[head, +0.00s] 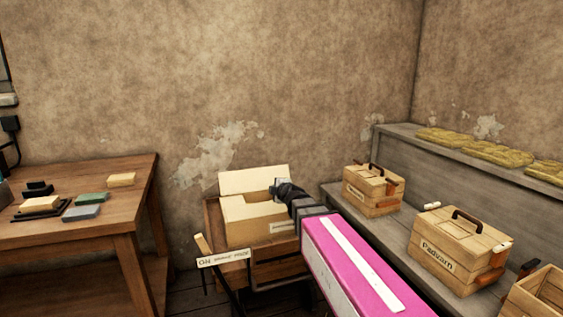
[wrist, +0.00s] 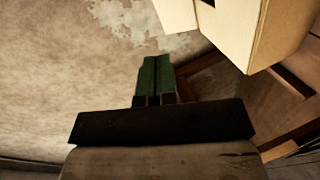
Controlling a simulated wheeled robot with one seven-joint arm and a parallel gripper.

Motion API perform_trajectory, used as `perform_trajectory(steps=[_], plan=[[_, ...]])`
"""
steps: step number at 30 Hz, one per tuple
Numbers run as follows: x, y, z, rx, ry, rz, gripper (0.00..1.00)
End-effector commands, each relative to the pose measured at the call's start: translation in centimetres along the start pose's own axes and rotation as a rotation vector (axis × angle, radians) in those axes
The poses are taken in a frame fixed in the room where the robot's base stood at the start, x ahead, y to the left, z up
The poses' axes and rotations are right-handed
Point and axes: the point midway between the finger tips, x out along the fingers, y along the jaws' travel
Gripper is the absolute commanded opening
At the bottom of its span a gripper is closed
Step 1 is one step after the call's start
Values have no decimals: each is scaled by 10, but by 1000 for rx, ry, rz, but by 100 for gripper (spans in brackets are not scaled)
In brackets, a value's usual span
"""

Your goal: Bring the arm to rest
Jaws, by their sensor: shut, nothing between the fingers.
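My gripper (head: 277,187) is at the end of my outstretched arm, in front of the open cream box in the head view. In the wrist view its two green fingers (wrist: 154,75) are closed together with nothing between them. The cream box (head: 250,215) has its lid raised and sits on a wooden stand (head: 213,222). A corner of the box shows at the upper right of the wrist view (wrist: 265,35). My forearm hides part of the stand. Whether the gripper touches the box is unclear.
A wooden table (head: 100,168) at left holds several small blocks. At right, a grey bench (head: 385,225) carries wooden crates with handles (head: 460,250), close beside my arm. Behind it a shelf (head: 400,130) holds yellowish bundles. A small sign (head: 223,258) stands before the box.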

Motion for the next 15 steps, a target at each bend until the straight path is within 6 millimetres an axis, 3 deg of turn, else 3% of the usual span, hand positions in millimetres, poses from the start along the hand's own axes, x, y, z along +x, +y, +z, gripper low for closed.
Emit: perform_trajectory(steps=[8, 15], plan=[[-15, -55, 30, 240, -38, -187, 0], [-53, -136, 76, 623, -220, -454, 0]])
